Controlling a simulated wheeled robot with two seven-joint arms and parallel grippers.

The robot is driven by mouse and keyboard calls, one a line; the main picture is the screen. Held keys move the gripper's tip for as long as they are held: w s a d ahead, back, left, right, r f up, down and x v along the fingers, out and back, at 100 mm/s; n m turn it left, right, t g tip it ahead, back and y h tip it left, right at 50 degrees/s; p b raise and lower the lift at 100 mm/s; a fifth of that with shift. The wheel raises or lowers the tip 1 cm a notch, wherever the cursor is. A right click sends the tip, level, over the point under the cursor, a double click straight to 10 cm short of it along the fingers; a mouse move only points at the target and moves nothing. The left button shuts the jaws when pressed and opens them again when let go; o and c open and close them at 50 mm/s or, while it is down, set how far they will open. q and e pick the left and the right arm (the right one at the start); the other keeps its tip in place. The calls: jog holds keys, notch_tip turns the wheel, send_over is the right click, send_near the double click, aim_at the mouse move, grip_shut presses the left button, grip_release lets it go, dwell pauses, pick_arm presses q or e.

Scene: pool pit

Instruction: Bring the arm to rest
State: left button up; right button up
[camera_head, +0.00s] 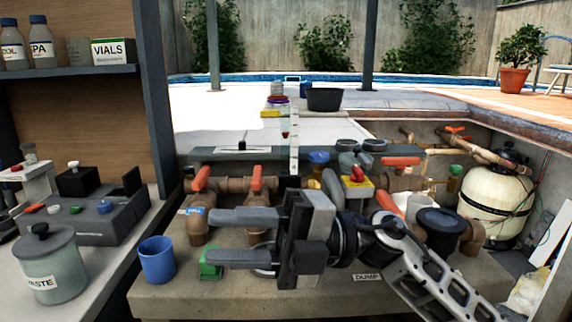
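My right gripper (211,236) reaches in from the lower right, above the stone slab with the pipework. Its two grey fingers point left and are spread apart. I see nothing held between them; pipe shows behind the gap. The gripper body and wrist hide part of the pipes and slab. My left gripper is not in view.
A blue cup (157,260) stands on the slab left of the fingers. A green object (211,264) sits close by the lower finger. Pipes with orange valve handles (201,178) rise behind. A waste jar (47,263) stands on the left counter.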

jog(key=w+d+f+m+t+h, duration=0.35)
jog(key=d+f+m+t, duration=0.3)
jog(key=m+t, duration=0.65)
jog(key=w+d+f+m+t+h, duration=0.2)
jog(key=d+f+m+t+h, duration=0.25)
jog(key=f+m+t, duration=0.8)
jog(key=s+d+f+m+g+h, duration=0.4)
jog(key=s+f, duration=0.3)
jog(key=f, duration=0.2)
jog(key=s+d+f+m+g+h+p, duration=0.1)
jog(key=s+d+f+m+g+h, duration=0.3)
jog(key=s+f+m+g, duration=0.2)
notch_tip(320, 180, down, 3)
jog(key=shift+s+d+r+m, duration=0.15)
jog(key=shift+s+d+m, duration=0.1)
jog(key=shift+s+m, duration=0.45)
